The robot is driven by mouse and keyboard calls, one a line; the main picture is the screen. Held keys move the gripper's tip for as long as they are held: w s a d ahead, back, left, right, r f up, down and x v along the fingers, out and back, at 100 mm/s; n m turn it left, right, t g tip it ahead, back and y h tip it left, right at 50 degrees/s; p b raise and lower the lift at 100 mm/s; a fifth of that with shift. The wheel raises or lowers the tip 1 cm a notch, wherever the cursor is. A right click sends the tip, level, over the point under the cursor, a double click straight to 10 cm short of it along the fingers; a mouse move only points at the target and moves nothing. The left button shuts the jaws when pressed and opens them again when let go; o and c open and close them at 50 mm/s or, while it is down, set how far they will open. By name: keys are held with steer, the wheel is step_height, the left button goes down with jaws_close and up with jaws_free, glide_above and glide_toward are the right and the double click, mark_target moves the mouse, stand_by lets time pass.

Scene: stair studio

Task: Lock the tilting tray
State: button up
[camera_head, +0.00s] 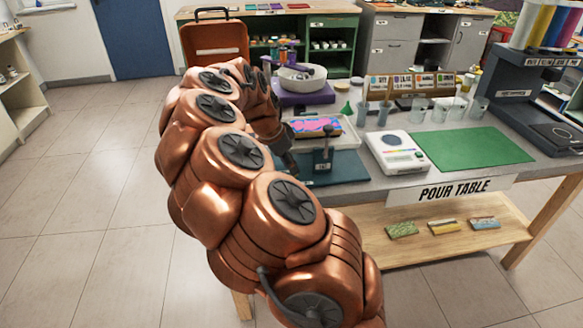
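The tilting tray (347,139) is a pale tray on the pour table, with a pink and blue poured panel (316,126) on it. It looks slightly tilted, but I cannot be sure. Below its front edge is a dark teal base (346,170). A dark upright lever with a rounded knob (327,131) stands on this base, with a small label low on it. My gripper (287,160) is dark and small, at the left front of the tray, left of the lever. My copper arm hides part of it. I cannot tell whether it touches anything or how far its fingers are apart.
A white scale (397,152) and a green mat (467,148) lie right of the tray. Several clear cups (441,109) stand behind them. A white bowl (302,77) is behind the tray. A dark dispenser stand (530,90) is at the right. Floor at left is clear.

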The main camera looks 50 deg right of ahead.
steer(key=shift+x, duration=1.05)
jaws_close()
